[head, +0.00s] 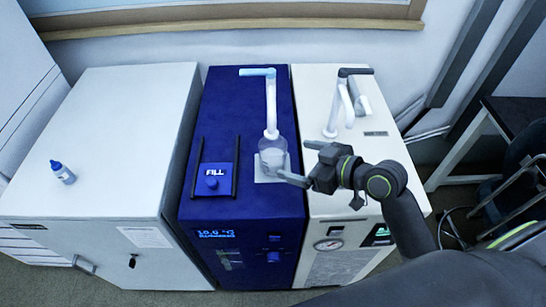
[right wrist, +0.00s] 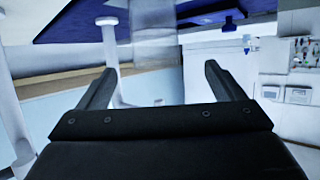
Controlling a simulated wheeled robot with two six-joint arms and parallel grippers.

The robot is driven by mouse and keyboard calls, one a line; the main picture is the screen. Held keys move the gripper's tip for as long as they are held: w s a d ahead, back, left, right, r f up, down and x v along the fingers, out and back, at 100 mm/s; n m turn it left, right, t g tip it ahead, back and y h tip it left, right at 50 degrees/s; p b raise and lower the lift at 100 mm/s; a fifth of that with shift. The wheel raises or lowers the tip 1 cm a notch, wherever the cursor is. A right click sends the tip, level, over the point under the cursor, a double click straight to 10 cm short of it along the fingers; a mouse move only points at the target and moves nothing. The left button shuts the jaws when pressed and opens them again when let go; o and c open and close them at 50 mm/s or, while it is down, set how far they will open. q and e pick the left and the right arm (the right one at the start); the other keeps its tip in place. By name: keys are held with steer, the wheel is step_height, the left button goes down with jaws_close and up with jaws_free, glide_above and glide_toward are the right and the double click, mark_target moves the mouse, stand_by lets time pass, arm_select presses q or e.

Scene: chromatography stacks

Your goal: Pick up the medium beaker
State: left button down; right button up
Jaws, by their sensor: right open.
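A clear beaker (head: 272,150) stands upright on a white pad (head: 262,176) near the right edge of the blue cabinet, under a tall white spout. My right gripper (head: 303,163) is open and reaches toward the beaker from the right. Its lower finger shows close to the beaker's lower right side; I cannot tell if it touches. In the right wrist view a see-through cylinder, apparently the beaker (right wrist: 153,42), shows ahead of and between the open fingers (right wrist: 163,80). My left gripper is not in view.
The blue cabinet (head: 245,105) also carries a FILL button panel (head: 213,178) between two dark rails. The blue-handled spout (head: 271,105) rises behind the beaker. A white spout (head: 338,108) stands on the right cabinet. A small blue-capped bottle (head: 63,173) stands on the left cabinet.

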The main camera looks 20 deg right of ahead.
mark_target(283, 156)
steer(key=x, duration=0.4)
steer(key=p+x, duration=0.1)
steer(key=x, duration=0.1)
steer(key=p+x, duration=0.1)
steer(key=x, duration=0.1)
steer(key=shift+w+d, duration=0.1)
steer(key=shift+w, duration=0.3)
steer(key=shift+w+a+f, duration=0.1)
steer(key=shift+w+a, duration=0.1)
steer(key=shift+w, duration=0.05)
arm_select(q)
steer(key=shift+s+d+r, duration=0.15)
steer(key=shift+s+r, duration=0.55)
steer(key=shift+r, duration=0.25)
arm_select(e)
steer(key=c, duration=1.2)
steer(key=shift+c, duration=0.2)
